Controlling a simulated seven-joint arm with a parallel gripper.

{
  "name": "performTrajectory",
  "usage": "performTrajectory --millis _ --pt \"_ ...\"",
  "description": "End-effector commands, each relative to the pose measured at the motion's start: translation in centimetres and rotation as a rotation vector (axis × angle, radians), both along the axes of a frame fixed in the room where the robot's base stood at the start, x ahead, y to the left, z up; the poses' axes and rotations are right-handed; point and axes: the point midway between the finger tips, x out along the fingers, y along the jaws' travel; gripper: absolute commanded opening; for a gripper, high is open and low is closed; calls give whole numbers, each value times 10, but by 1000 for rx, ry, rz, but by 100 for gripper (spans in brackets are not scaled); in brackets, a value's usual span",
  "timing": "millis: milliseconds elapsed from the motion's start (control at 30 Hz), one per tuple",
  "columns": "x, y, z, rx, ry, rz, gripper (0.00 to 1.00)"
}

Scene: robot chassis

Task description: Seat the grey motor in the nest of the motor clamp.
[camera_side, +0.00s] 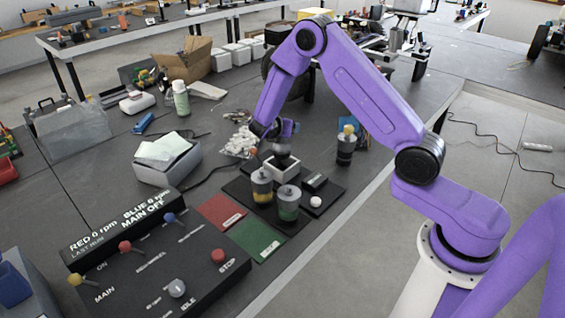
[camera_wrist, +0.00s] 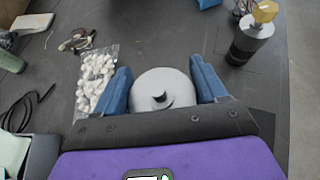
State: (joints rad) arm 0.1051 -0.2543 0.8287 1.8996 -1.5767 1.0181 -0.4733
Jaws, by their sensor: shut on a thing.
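My gripper (camera_wrist: 163,85) is shut on the grey motor (camera_wrist: 162,92), with a blue finger on either side of its round end face and short shaft. In the side view, my gripper (camera_side: 277,130) is over the dark base of the motor clamp (camera_side: 238,187). The held motor shows there as a dark body (camera_side: 282,149), mostly upright, at the pale block (camera_side: 283,168) on that base. I cannot tell whether the motor is inside the block or just above it.
Two grey canisters, one yellow-banded (camera_side: 262,186) and one green-banded (camera_side: 289,204), stand close in front. A white knob (camera_side: 316,202) is to their right. Another motor with a yellow top (camera_side: 346,146) stands behind right. A bag of white pieces (camera_side: 241,142) lies behind left.

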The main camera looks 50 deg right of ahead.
Motion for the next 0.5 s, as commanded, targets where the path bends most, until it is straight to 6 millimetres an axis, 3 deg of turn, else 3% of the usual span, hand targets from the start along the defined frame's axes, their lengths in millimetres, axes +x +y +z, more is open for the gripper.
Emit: performTrajectory --millis 200,500 --pt "1 0 -27 -3 -1 1 0" --pt "1 1 -49 -3 -1 1 0"
